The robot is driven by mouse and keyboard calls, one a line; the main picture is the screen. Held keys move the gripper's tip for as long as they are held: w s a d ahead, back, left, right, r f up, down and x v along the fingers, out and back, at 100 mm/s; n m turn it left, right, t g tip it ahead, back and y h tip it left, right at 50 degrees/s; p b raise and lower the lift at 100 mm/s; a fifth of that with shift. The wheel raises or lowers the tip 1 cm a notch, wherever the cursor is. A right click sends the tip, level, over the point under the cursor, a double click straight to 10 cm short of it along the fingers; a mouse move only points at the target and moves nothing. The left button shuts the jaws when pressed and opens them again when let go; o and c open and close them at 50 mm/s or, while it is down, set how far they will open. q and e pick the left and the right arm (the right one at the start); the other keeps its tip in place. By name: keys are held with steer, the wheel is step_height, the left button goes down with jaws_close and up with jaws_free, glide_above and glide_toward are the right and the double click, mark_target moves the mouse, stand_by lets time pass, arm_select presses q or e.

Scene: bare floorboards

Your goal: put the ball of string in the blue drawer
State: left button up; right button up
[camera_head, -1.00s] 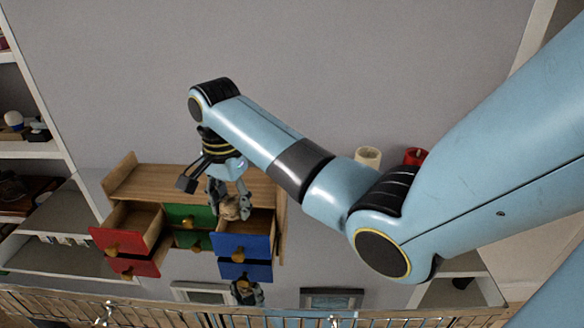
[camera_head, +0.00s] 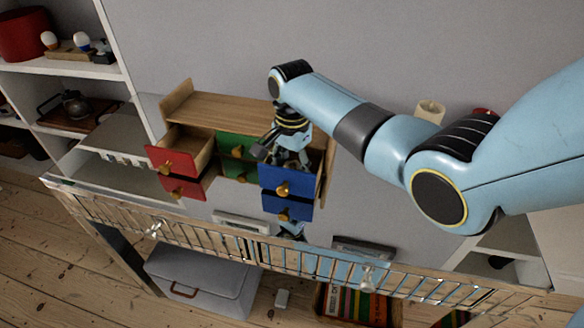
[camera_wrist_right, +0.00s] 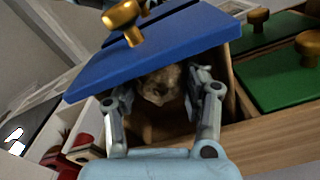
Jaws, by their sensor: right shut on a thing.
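The ball of string (camera_wrist_right: 160,86) is a tan, rough lump between the two fingers of my right gripper (camera_wrist_right: 162,95) in the right wrist view. The right gripper is shut on it, low in the open upper blue drawer (camera_wrist_right: 150,45), behind its front panel. In the head view the right gripper (camera_head: 290,157) reaches down into the blue drawer (camera_head: 287,182), and the ball is hidden there.
The wooden cabinet (camera_head: 225,112) also has red drawers (camera_head: 172,160), the upper one open, and green drawers (camera_head: 237,147). A wire-railed edge (camera_head: 250,250) runs in front. Shelves (camera_head: 85,68) stand left.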

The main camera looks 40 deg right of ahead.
mark_target(292, 165)
steer(key=o, duration=1.2)
steer(key=shift+f, duration=0.1)
steer(key=shift+c, duration=0.2)
step_height(292, 165, up, 12)
steer(key=shift+p, duration=0.45)
